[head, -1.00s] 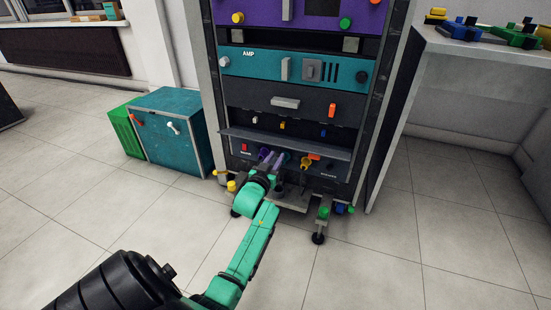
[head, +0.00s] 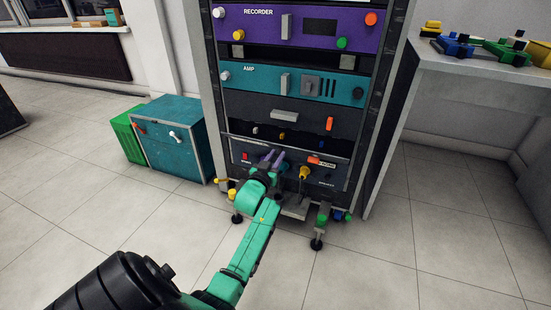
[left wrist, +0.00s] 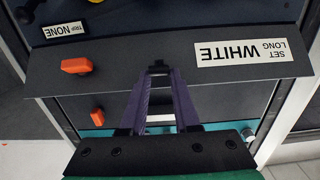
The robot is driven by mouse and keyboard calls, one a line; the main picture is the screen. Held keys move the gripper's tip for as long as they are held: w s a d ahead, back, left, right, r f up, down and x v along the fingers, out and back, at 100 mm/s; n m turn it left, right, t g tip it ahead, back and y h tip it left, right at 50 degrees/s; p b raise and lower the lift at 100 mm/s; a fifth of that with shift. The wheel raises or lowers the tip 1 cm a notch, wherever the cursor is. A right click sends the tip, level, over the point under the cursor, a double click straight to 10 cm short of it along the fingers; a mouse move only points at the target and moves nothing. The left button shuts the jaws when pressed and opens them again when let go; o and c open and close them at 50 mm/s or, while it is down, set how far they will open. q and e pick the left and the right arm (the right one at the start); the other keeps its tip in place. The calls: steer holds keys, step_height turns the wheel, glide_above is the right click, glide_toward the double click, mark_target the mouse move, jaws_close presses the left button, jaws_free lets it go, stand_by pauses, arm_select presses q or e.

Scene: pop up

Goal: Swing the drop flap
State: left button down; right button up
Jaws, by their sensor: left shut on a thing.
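The drop flap (left wrist: 112,66) is a dark, wide strip low on the rack. The fingertips (left wrist: 158,70) cover part of the edge. My right gripper is not in view.
A yellow knob (head: 303,172) and a red switch (head: 245,156) are close to the flap. The purple recorder (head: 262,28) and teal amp (head: 262,80) are above. A teal cabinet (head: 175,150) stands left; a white table (head: 450,55) stands right. The floor in front is open.

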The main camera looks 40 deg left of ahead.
arm_select(q)
steer(key=shift+r, duration=0.25)
steer(key=shift+w+a+r+p, duration=0.1)
steer(key=shift+w+r+p, duration=0.25)
steer(key=shift+r, duration=0.25)
steer(key=shift+w+a+r+p, duration=0.1)
steer(key=shift+w+r+p, duration=0.15)
steer(key=shift+r+p, duration=0.25)
steer(key=shift+w+a+r, duration=0.3)
steer(key=shift+w+r, duration=0.55)
